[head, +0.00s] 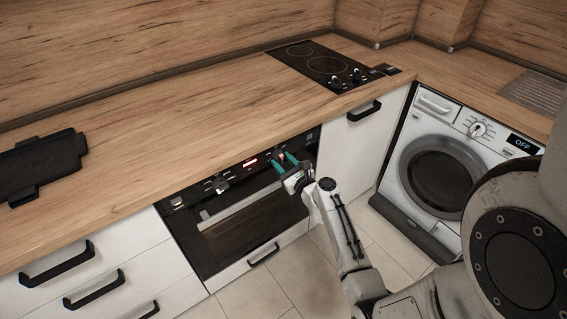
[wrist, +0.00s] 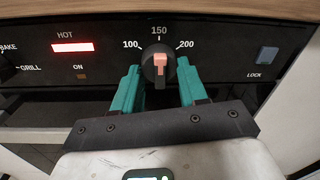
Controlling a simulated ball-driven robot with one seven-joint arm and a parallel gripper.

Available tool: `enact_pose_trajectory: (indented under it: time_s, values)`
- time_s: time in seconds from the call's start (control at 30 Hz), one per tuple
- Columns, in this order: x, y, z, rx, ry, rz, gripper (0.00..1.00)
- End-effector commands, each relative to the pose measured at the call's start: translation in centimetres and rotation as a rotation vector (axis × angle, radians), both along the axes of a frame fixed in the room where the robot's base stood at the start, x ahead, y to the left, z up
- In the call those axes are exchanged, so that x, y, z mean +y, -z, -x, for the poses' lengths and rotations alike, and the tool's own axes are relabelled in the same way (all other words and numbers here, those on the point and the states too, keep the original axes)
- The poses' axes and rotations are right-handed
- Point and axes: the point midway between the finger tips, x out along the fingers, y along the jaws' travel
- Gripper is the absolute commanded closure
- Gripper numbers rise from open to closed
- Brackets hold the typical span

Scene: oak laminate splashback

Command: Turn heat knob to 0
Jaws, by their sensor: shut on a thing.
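The heat knob (wrist: 159,50) is a round black dial with a pinkish pointer piece on its front, on the black oven panel. Labels 100, 150 and 200 stand around its top, with 150 straight above. In the head view my gripper (head: 284,157) is at the oven's control panel, right of the lit display, and largely hides the knob.
A red HOT display (wrist: 73,47) is lit left of the knob; a LOCK button (wrist: 267,56) is right. Another knob (head: 220,184) sits further left. The wooden counter edge overhangs the panel. The oven door handle (head: 232,207) lies below. A washing machine (head: 437,170) stands right.

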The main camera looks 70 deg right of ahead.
Motion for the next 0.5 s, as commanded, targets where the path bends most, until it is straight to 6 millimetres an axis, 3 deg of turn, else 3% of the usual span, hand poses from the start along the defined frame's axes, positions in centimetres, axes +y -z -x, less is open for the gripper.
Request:
enact_pose_trajectory:
  time_s: [0.5]
  values:
    - [-0.03, 0.44, -0.03, 0.156, -0.002, 0.257, 0.88]
